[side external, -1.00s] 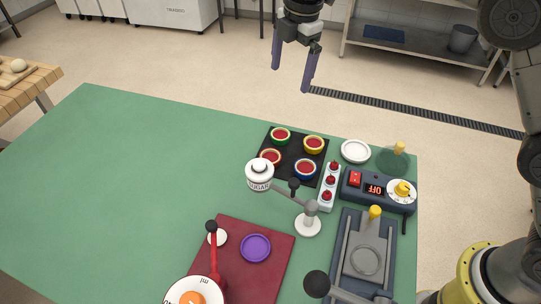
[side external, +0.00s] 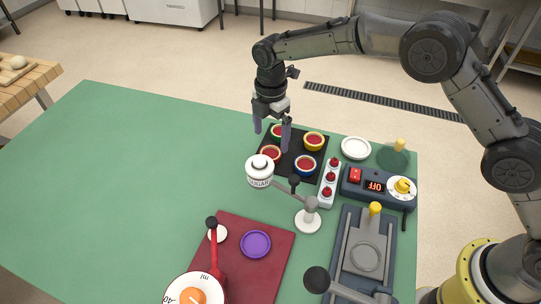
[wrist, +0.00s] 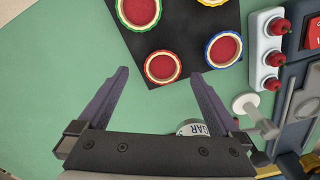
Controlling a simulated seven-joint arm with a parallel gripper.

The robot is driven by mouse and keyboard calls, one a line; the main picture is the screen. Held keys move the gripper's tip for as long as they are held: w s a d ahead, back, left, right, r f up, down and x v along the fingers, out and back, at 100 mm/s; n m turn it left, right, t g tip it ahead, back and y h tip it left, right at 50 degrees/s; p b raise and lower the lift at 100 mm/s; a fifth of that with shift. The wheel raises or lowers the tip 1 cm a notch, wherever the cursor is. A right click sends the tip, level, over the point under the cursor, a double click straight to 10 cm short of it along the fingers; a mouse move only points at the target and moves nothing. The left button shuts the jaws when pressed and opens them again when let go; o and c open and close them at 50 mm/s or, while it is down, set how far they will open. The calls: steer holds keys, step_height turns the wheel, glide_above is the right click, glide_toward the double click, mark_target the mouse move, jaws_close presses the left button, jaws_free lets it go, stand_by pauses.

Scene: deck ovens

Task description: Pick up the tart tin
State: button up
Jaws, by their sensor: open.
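Several round tins with red filling sit on a black tray (side external: 292,153): one green-rimmed (side external: 278,132), one yellow (side external: 314,140), one orange-red (side external: 270,154) and one blue (side external: 305,166). A shallow purple round dish (side external: 256,244) lies on a dark red mat; I cannot tell whether it or a filled tin is the tart tin. My gripper (side external: 271,141) is open and empty above the tray's left part, pointing down. In the wrist view, the red-rimmed tin (wrist: 162,67) appears between the fingertips (wrist: 160,73), with the blue tin (wrist: 223,48) right of them.
A white sugar jar (side external: 260,172) stands close below the tray. The green table's left side is clear.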

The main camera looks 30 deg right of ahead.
mark_target(270, 150)
steer(key=f, duration=0.5)
steer(key=shift+s+a, duration=0.25)
steer(key=shift+s, duration=0.1)
steer(key=c, duration=1.4)
